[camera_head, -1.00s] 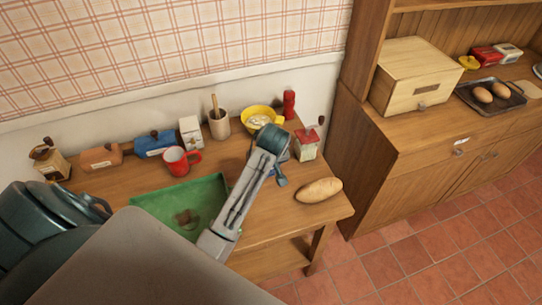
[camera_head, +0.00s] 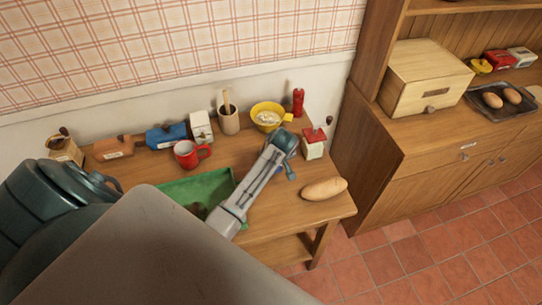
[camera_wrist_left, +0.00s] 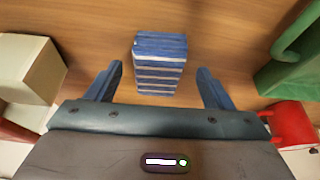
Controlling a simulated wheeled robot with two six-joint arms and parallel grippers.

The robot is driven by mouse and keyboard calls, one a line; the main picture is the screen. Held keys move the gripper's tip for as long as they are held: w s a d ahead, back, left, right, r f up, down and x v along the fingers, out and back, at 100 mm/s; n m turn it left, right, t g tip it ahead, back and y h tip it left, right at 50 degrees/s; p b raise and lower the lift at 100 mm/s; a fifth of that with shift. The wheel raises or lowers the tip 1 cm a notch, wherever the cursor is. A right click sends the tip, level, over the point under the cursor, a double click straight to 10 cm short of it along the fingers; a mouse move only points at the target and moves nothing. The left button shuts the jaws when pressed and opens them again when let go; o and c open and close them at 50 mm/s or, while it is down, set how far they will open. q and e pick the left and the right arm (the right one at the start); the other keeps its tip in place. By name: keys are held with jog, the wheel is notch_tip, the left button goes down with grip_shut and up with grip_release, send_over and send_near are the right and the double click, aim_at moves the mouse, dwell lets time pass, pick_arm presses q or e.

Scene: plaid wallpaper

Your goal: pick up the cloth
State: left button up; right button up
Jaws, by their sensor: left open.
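The cloth (camera_wrist_left: 160,63) is a folded, blue-and-white striped stack on the wooden table. In the left wrist view it lies in the upper middle, ahead of and between my left gripper's fingers (camera_wrist_left: 160,80). The fingers are open, with a gap on each side of the cloth, and nothing is held. In the head view my left gripper (camera_head: 289,172) points down over the table's right part, left of the bread. The arm hides most or all of the cloth there. My right gripper is not in view.
The green tray (camera_head: 213,182) is left of the arm, partly hidden. A red mug (camera_head: 187,154), yellow bowl (camera_head: 268,116) and red-topped mill (camera_head: 313,144) stand behind. The bread (camera_head: 323,188) lies near the right edge. In the wrist view, the mill and tray flank the cloth.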

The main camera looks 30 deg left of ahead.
pick_arm(q)
jog(key=shift+x, duration=0.8)
jog(key=shift+r, duration=0.1)
jog(key=c, duration=1.1)
jog(key=shift+o, duration=0.2)
jog(key=shift+r, duration=0.1)
notch_tip(320, 180, up, 10)
jog(key=b, duration=0.2)
